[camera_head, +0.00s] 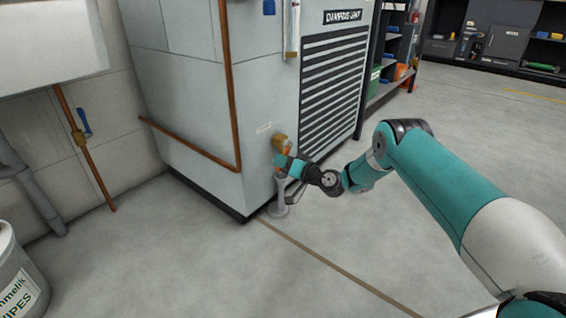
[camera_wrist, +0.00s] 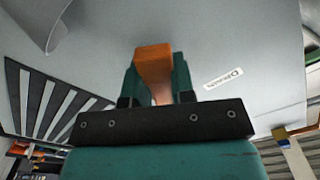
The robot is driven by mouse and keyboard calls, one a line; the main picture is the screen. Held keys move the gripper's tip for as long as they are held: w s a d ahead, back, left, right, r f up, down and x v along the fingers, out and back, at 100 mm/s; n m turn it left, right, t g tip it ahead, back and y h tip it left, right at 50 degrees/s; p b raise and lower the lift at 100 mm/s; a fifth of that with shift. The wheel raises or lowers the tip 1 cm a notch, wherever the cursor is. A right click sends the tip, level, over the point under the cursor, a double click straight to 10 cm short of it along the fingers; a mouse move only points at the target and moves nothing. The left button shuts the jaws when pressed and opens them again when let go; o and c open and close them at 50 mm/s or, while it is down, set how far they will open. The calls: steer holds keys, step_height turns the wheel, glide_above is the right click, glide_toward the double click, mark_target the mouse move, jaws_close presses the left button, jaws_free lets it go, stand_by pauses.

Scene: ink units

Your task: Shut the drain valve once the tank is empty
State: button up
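The grey dampening unit (camera_head: 210,95) stands left of centre, with a drain valve (camera_head: 279,142) low on its front near the corner. The valve's brass body shows in the head view. Its orange lever (camera_wrist: 154,66) is in the middle of the wrist view. My gripper (camera_head: 283,162) is at the valve; in the wrist view its teal fingers (camera_wrist: 156,82) lie on both sides of the lever and appear closed against it. A gauge tube (camera_head: 292,28) is on the unit's front above; its liquid level is too small to read. My gripper partly hides the valve.
A grey drain stand (camera_head: 281,196) is on the floor below the valve. A blue-handled valve (camera_head: 84,121) is on another pipe at left. A bucket (camera_head: 18,275) is at lower left. The floor at right is clear.

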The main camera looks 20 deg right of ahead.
jaws_close()
steer(key=shift+a+r, duration=0.1)
steer(key=m+p, duration=0.1)
steer(key=r+m+p, duration=0.1)
steer(key=m, duration=0.1)
steer(key=s+a+r+m+p, duration=0.1)
steer(key=m, duration=0.1)
steer(key=shift+a+p, duration=0.1)
steer(key=shift+p, duration=0.3)
steer(key=m, duration=0.2)
steer(key=r+m+p, duration=0.1)
steer(key=m, duration=0.1)
steer(key=r+m+p, duration=0.1)
steer(key=shift+s+a+r+m, duration=0.1)
steer(key=shift+s+a+m, duration=0.15)
steer(key=shift+m, duration=0.15)
steer(key=o, duration=0.7)
jaws_free()
steer(key=shift+o, duration=0.2)
